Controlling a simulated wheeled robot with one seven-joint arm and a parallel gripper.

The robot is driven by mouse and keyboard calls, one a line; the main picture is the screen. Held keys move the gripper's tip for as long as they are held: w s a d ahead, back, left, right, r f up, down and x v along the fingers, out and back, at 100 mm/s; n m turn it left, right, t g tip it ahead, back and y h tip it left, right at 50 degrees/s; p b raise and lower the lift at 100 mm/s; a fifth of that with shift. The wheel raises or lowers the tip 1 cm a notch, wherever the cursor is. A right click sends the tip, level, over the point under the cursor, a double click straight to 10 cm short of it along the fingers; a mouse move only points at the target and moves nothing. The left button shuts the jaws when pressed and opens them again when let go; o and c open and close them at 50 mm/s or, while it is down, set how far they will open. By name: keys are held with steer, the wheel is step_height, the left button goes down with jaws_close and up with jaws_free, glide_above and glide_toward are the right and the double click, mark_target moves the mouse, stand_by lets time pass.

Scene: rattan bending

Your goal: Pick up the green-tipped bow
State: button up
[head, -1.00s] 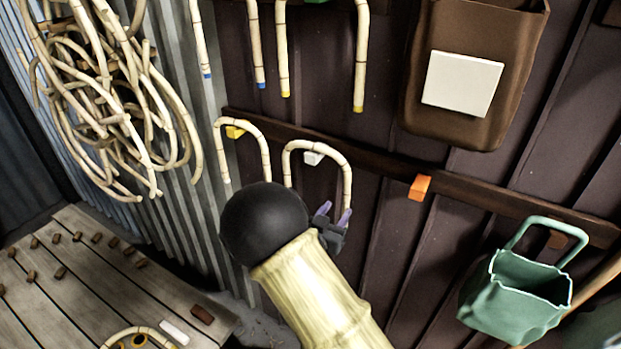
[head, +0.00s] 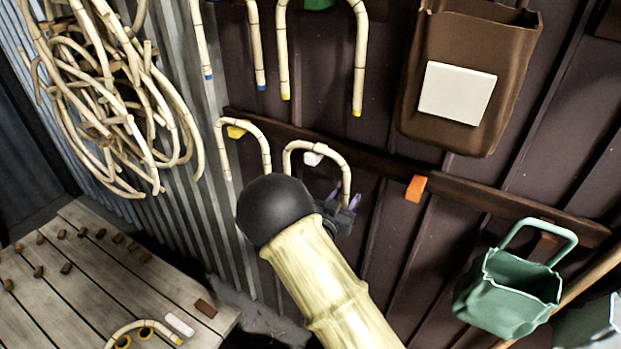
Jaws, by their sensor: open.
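No bow tip in view is clearly green. One bow (head: 290,157) hangs on the white peg (head: 313,158) of the lower rail, its lower ends hidden behind my arm and gripper. Another bow (head: 241,123) hangs on the yellow peg (head: 238,131) to its left; no tip colour is clear on it. My gripper (head: 341,198) has two purple fingers, apart and pointing up at the wall, close to the right leg of the white-peg bow. I cannot tell whether they touch it. A further bow (head: 126,328) lies on the wooden table, partly cut off, with a yellowish tip.
Blue-tipped (head: 256,50) and yellow-tipped (head: 357,70) bows hang higher up. An orange peg (head: 416,188) is bare. A brown bin (head: 471,45) and a green basket (head: 512,293) hang at right. Rattan coils (head: 100,90) hang above the slatted table (head: 60,290) at left.

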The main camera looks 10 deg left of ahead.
mark_target(346, 181)
jaws_close()
steer(key=shift+s+r+b, duration=0.1)
steer(key=shift+r+b, duration=0.05)
steer(key=shift+b, duration=0.4)
steer(key=shift+s+r+b, duration=0.1)
steer(key=shift+r+b, duration=0.2)
step_height(346, 181, up, 6)
steer(key=shift+r+b, duration=0.1)
steer(key=shift+b, duration=1.05)
steer(key=b+v, duration=0.5)
steer(key=v, duration=1.4)
steer(key=shift+s, duration=0.35)
steer(key=shift+a, duration=0.15)
